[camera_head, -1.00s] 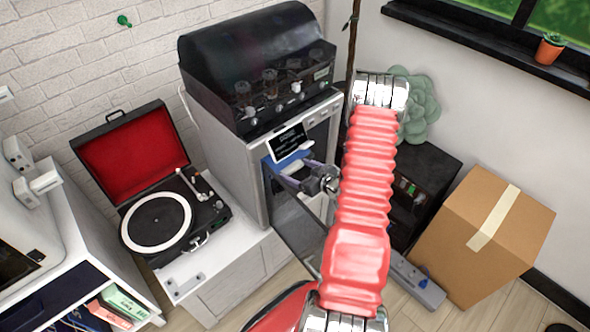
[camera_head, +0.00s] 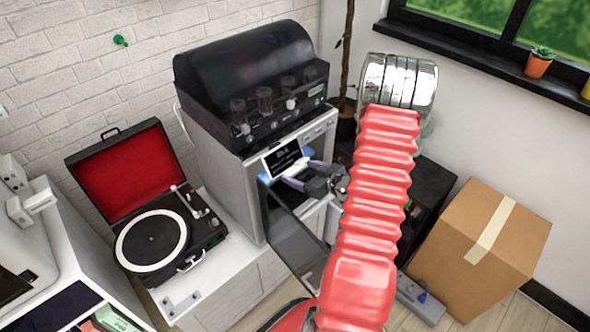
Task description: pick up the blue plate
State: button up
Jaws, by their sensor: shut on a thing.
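The blue plate (camera_head: 264,180) shows only as small patches of blue at the front of the white oven cabinet, just below a small dark display. The display and my gripper hide most of it. My gripper (camera_head: 301,174) has purple-grey fingers that point left and are shut on the plate, above the lowered glass door. A small white shape shows between the fingers; I cannot tell what it is. My red ribbed arm covers the area to the right.
The open oven door (camera_head: 295,240) lies under my gripper. A black record player (camera_head: 152,240) sits on a white cabinet at left. A black shelf (camera_head: 435,185) and a cardboard box (camera_head: 480,240) stand at right. A power strip (camera_head: 422,300) lies on the floor.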

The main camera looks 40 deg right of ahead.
jog(key=s, duration=1.5)
jog(key=shift+s+d, duration=0.25)
jog(key=shift+s, duration=0.15)
